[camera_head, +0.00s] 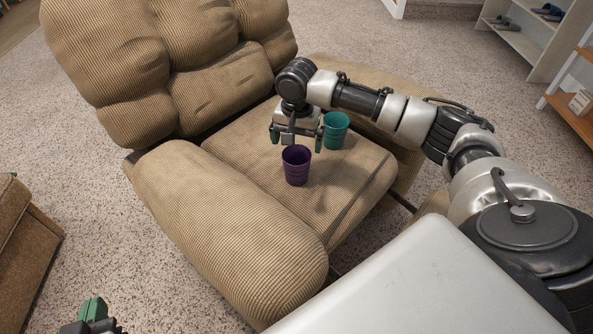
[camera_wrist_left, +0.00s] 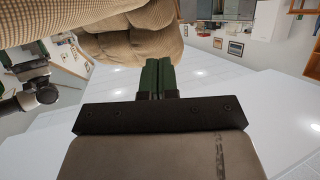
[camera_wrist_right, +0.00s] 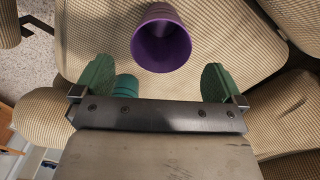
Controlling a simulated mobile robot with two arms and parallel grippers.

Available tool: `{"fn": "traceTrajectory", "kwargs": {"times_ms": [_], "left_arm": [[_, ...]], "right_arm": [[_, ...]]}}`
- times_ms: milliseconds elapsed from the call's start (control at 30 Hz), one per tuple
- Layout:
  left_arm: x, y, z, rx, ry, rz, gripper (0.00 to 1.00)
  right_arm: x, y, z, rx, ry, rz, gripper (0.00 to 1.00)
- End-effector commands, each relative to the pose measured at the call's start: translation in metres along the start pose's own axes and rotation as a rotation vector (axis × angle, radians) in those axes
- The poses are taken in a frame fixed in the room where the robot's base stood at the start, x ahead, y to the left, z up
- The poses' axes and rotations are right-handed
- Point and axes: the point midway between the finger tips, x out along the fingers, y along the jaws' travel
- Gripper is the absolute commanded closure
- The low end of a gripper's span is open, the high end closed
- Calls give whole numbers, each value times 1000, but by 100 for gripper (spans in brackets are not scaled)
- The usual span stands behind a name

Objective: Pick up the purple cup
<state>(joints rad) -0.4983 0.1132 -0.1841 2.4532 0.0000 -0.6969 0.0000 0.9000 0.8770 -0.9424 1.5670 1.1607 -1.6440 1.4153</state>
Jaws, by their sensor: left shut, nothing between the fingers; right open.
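The purple cup (camera_head: 297,166) stands upright on the seat of the tan corduroy recliner. In the right wrist view the purple cup (camera_wrist_right: 161,40) shows its open mouth, just beyond the fingertips and between their lines. My right gripper (camera_head: 296,138) is above and just behind the cup, pointing down, with its green fingers (camera_wrist_right: 158,80) spread and nothing between them. My left gripper (camera_head: 92,310) is at the lower left edge of the head view, far from the cup. In the left wrist view its green fingers (camera_wrist_left: 157,76) are together and empty.
A teal cup (camera_head: 335,130) stands on the seat close to the right gripper, partly hidden in the right wrist view (camera_wrist_right: 126,86). The recliner's padded armrest (camera_head: 230,235) and backrest (camera_head: 165,60) border the seat. A brown piece of furniture (camera_head: 25,240) is at left.

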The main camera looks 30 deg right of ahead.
Motion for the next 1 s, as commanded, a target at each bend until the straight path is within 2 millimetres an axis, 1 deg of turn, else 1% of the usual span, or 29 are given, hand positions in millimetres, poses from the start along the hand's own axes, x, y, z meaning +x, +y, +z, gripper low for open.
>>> {"fn": "traceTrajectory", "kwargs": {"times_ms": [33, 200, 300, 467, 567, 767, 900, 1000], "left_arm": [[3, 1, -5, 0, 56, 3, 100], [4, 5, -27, -2, 217, 13, 100], [3, 6, -34, -3, 268, 16, 100], [2, 7, -40, -4, 319, 19, 100], [1, 9, -49, -5, 400, 24, 100], [-11, 14, -75, -12, 640, 37, 100], [-24, 17, -91, -19, 807, 47, 100], [-33, 18, -99, -23, 907, 52, 100]], "right_arm": [[10, 0, 0, 0, -1, 2, 0], [26, 0, 0, 0, -1, 1, 0], [30, 0, 0, 0, 0, -1, 0], [34, 0, 0, 0, 0, -1, 0], [41, 0, 0, 0, 0, 0, 0], [57, -1, 0, 0, 1, -1, 0], [69, -1, 1, 0, 0, 1, 0], [77, -1, 0, 0, 1, 0, 0]]}}
